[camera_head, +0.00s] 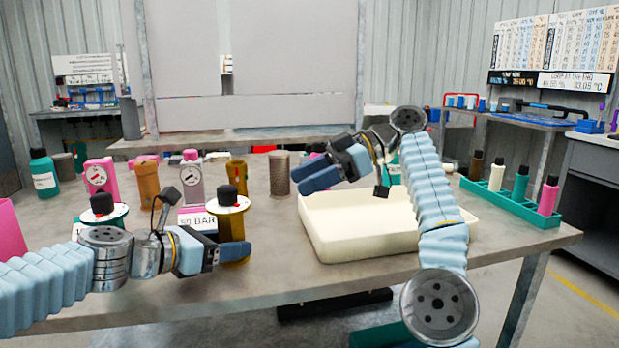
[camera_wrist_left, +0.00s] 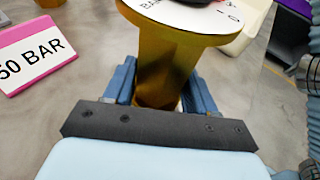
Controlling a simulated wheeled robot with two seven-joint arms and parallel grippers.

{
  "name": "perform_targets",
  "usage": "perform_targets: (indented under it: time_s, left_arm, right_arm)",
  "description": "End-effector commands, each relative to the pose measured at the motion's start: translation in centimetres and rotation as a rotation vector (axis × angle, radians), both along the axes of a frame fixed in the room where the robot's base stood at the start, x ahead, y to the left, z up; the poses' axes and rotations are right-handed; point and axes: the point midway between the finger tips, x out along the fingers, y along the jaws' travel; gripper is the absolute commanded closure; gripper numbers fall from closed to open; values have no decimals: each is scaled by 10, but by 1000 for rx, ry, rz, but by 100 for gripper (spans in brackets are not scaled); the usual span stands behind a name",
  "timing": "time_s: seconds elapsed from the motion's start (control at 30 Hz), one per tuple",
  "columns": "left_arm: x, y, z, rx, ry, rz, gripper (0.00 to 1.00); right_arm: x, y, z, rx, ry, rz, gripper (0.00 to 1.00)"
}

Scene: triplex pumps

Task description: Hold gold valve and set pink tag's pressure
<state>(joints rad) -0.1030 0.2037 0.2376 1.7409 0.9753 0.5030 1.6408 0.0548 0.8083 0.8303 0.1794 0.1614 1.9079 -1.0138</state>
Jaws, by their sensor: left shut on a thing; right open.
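The gold valve (camera_head: 232,223), with a white dial plate and a black knob on top, stands upright near the table's front. My left gripper (camera_head: 237,252) is shut around its gold body; the left wrist view shows the blue fingers on both sides of the gold stem (camera_wrist_left: 165,75). The pink tag (camera_head: 197,220) reads "50 BAR" and stands just behind and left of the valve; it also shows in the left wrist view (camera_wrist_left: 38,52). My right gripper (camera_head: 312,178) is open and empty, above the left part of the cream tray. The dial's setting is too small to read.
The cream tray (camera_head: 345,250) lies right of the valve. A second black-knobbed valve (camera_head: 103,214) stands at left. Behind are several bottles and cylinders, including a pink gauge bottle (camera_head: 101,180). A green rack (camera_head: 510,205) with several bottles is at the right edge.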

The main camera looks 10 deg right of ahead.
Motion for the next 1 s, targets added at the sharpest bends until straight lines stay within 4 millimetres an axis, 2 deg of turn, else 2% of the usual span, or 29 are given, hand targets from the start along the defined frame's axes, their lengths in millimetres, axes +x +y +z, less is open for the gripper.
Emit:
perform_targets:
  time_s: [0.27, 0.3, 0.47, 0.77, 0.87, 1.0]
  left_arm:
    - [0, 0, 0, 0, 0, 0, 61]
    - [0, 0, 0, 0, 0, 0, 40]
    - [0, 0, 0, 0, 0, 0, 15]
    - [-1, 1, 1, 0, 0, 0, 14]
    - [-5, 8, 3, 0, 0, 1, 14]
    - [-19, 29, 11, 0, -2, 4, 14]
  right_arm:
    - [0, 0, 0, 0, 0, 0, 37]
    - [0, 0, 0, 0, 0, 0, 37]
    - [0, 0, 0, 0, 0, 0, 37]
    - [0, 0, 0, 0, 0, 0, 37]
    - [0, 0, 0, 0, 0, 0, 37]
    - [0, 0, 0, 0, 0, 0, 37]
